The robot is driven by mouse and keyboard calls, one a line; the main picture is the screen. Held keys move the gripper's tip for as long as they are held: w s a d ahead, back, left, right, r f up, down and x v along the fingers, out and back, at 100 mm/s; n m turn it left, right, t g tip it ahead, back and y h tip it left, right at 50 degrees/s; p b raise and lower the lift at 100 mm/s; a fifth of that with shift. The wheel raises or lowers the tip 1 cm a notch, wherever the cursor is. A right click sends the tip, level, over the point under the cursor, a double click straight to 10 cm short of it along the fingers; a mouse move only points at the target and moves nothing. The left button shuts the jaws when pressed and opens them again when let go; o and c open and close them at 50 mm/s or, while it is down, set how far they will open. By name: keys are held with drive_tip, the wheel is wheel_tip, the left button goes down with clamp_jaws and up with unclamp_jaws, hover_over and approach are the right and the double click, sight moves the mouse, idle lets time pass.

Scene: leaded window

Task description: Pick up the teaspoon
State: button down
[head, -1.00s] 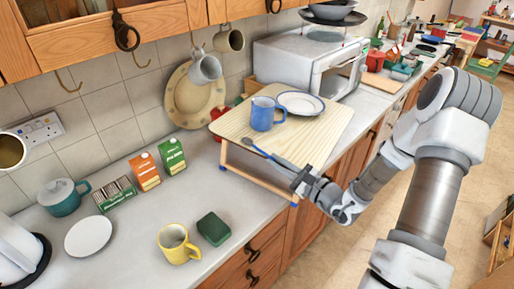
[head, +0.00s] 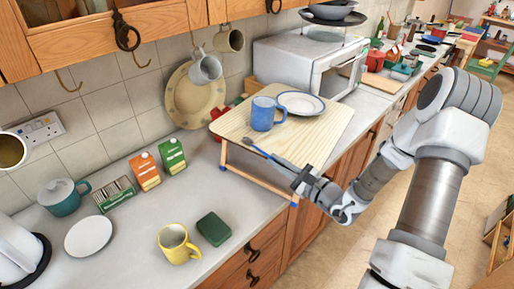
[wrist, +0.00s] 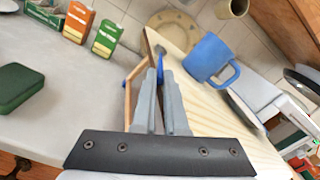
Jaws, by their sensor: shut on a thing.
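The teaspoon (head: 258,149) has a blue handle, and its bowl end points away from my gripper over the near left part of the wooden stand's top. It also shows in the wrist view (wrist: 161,69), rising from between the fingertips. My gripper (head: 284,163) is at the front edge of the stand, shut on the teaspoon's handle. In the wrist view my gripper's two grey fingers (wrist: 161,76) close around the handle and hide its lower part. I cannot tell whether the spoon touches the stand's top.
The wooden stand (head: 318,135) carries a blue mug (head: 263,114) and a rimmed plate (head: 300,103). A microwave (head: 300,65) stands behind. A yellow mug (head: 175,243) and a green box (head: 213,229) sit on the counter at the left.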

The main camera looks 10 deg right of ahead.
drive_tip(key=shift+w+d+r, duration=0.1)
drive_tip(key=shift+w+d, duration=0.05)
drive_tip(key=shift+d, duration=0.2)
wheel_tip(320, 180, up, 4)
drive_tip(key=p, duration=0.3)
drive_tip(key=shift+r, duration=0.2)
drive_tip(key=s+d+r+p, duration=0.4)
drive_tip(key=s+d+r, duration=0.2)
drive_tip(key=d, duration=0.3)
drive_tip(key=shift+s+r, duration=0.15)
drive_tip(key=shift+s, duration=0.2)
drive_tip(key=shift+s+d, duration=0.1)
drive_tip(key=shift+d, duration=0.05)
